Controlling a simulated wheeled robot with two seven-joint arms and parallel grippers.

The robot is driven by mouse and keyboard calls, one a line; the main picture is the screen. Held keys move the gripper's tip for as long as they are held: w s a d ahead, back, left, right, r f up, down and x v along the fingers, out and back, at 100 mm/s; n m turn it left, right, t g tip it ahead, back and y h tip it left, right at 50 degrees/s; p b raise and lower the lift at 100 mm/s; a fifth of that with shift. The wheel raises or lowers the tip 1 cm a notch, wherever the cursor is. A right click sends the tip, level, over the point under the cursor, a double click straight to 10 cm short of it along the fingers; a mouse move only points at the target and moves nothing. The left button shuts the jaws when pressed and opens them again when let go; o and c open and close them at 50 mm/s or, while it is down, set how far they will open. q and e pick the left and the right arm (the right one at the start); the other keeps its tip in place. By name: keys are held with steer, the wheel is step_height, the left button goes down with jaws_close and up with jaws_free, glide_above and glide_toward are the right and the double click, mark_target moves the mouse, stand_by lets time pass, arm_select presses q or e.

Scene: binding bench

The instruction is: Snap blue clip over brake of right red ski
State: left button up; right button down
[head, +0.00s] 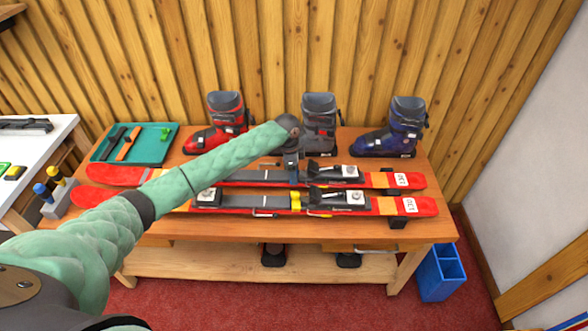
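Two red skis lie side by side across the wooden bench, the far ski (376,180) behind the near ski (386,206). Each has a black and grey binding. A yellow clip (296,200) sits on the near ski's binding, at mid-length. My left gripper (292,180) points down over the middle of the far ski's binding. A small bluish patch shows at its fingertips; I cannot tell whether it is a blue clip or part of the gripper, nor whether the fingers are shut. The far ski's brake is largely hidden behind the gripper. My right gripper is out of view.
A red boot (226,112), a grey boot (319,125) and a blue boot (402,125) stand along the back. A teal tray (158,153) with straps and a green clip is at back left. A blue bin (440,275) stands on the floor at right.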

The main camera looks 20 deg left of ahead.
arm_select(q)
steer(key=o, duration=1.3)
